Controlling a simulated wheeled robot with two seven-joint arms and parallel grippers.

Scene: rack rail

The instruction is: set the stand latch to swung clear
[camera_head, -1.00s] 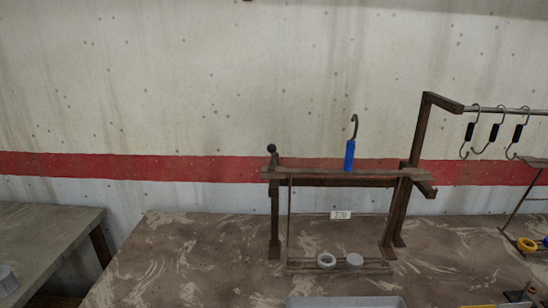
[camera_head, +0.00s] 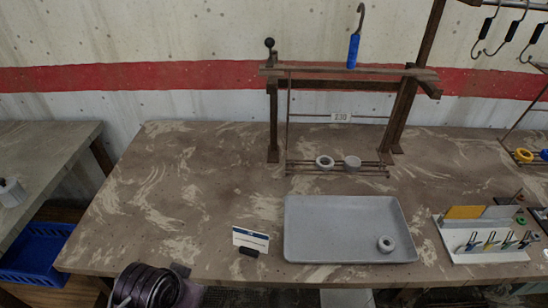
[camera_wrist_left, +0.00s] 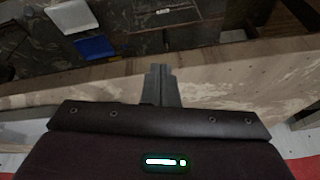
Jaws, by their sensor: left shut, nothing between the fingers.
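A brown metal stand (camera_head: 273,130) stands on the table towards the back. A small latch with a dark ball knob (camera_head: 269,44) rises upright at the left end of its top bar. A blue-handled hook (camera_head: 353,50) stands up from the top bar, and a tag reading "230" (camera_head: 341,116) is on a thin rod below. My left gripper shows in the left wrist view (camera_wrist_left: 158,70), with its fingers together and nothing between them. A dark part of my own arm shows at the bottom left of the head view. My right gripper is in neither view.
A grey tray (camera_head: 300,240) with a ring (camera_head: 385,244) lies in front of the stand. Two rings (camera_head: 325,162) sit on the stand's lower rods. A card (camera_head: 250,239) and a white holder (camera_head: 490,256) flank the tray. The table left of the stand is clear.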

